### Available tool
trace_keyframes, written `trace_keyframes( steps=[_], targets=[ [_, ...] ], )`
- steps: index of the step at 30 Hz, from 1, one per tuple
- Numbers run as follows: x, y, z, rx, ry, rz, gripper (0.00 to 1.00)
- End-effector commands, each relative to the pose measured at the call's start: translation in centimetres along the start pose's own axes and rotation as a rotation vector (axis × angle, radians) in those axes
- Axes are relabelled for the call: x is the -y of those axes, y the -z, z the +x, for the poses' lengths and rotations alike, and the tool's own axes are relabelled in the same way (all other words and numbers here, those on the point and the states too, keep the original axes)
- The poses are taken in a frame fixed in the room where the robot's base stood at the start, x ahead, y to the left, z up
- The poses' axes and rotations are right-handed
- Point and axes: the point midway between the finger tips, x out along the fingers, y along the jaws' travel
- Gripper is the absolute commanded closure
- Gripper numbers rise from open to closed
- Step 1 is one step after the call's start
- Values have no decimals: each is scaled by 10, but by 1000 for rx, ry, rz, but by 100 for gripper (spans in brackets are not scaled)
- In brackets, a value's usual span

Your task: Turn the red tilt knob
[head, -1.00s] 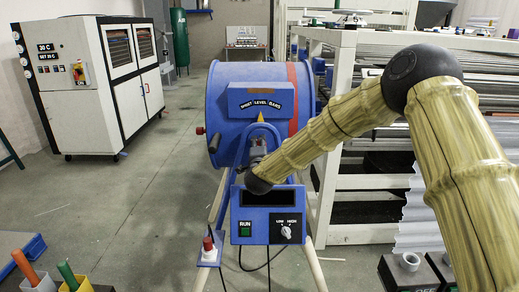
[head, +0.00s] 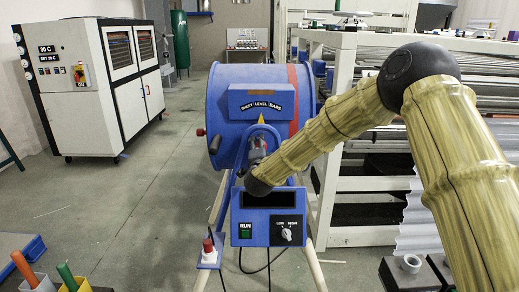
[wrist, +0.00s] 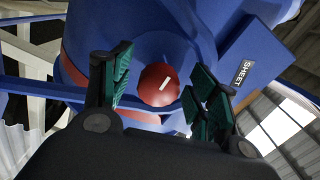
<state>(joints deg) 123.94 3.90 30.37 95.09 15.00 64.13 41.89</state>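My gripper (wrist: 161,91) is open around the knob's line of approach, with a visible gap on each side; I cannot tell how deep the knob lies between the pads. In the head view my gripper (head: 258,143) is at the front of the blue drum (head: 228,88), below the yellow pointer (head: 261,117). My arm and gripper hide the knob there.
A control box (head: 265,218) with a green RUN button and a LOW/HIGH dial is just below my gripper. Another red knob (head: 201,132) is on the drum's left side. A white rack (head: 335,130) stands close right.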

Motion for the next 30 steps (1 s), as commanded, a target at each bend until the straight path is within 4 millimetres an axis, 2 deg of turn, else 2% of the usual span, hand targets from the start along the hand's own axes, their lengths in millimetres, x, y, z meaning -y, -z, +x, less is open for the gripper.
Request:
trace_keyframes(
  steps=[7,11,14,24,30],
  targets=[
    [0,1,0,-1,0,1,40],
    [1,1,-8,-1,0,1,40],
    [1,1,-20,0,0,0,40],
    [0,0,-82,1,-1,1,40],
    [0,0,-108,1,0,0,40]
  ],
)
